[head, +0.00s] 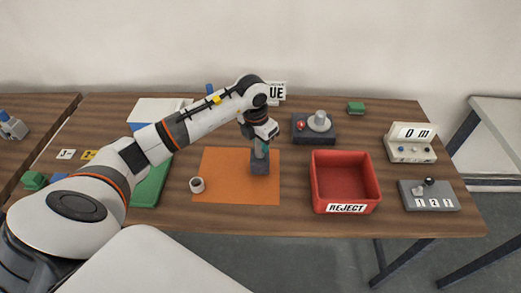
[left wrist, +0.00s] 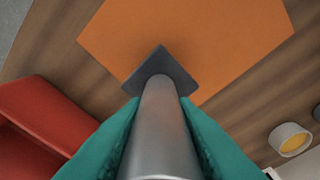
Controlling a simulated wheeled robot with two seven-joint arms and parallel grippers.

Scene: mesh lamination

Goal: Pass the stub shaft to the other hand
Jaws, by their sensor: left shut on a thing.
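The stub shaft (left wrist: 160,125) is a grey metal cylinder in the left wrist view, seen nearly end-on between the teal fingers. My left gripper (head: 260,149) is shut on it and points down over the orange mat in the head view. A dark grey square block (head: 260,165) is at the lower end of the shaft; it also shows in the left wrist view (left wrist: 160,68). I cannot tell whether the shaft sits in the block or is one piece with it. In the head view the fingers mostly hide the shaft. My right gripper is in neither view.
The orange mat (head: 225,165) lies mid-table with a small pale ring (head: 197,185) at its left. A red REJECT bin (head: 345,182) stands right of it. A green tray (head: 150,185) is left.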

